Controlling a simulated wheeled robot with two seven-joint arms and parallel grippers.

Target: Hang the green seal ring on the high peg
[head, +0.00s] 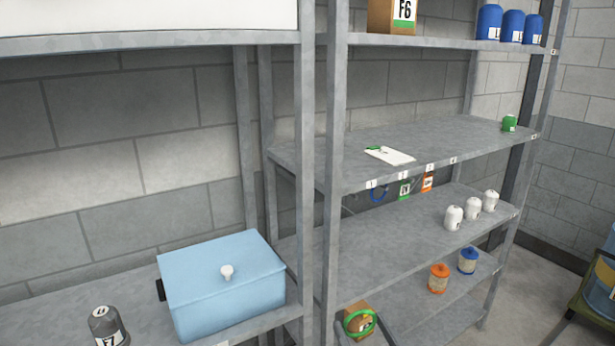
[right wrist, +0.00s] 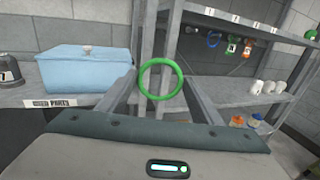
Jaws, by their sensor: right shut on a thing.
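The green seal ring (right wrist: 142,78) stands upright between the fingertips of my right gripper (right wrist: 160,88), which is shut on it. In the head view the ring (head: 347,320) is low in the picture, in front of a small brown box; my right gripper (head: 374,318) shows only in part there. Under the middle shelf, a blue ring (head: 378,196), a green tag (head: 405,188) and an orange tag (head: 428,182) hang below numbered labels. The pegs are too small to make out clearly, and I cannot tell which is the high one. My left gripper is not in view.
Grey shelf posts (head: 333,150) stand left of the hanging items. White bottles (head: 454,217) stand on the shelf below; orange (head: 438,278) and blue (head: 468,260) jars are lower. A light blue box (head: 225,285) sits left.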

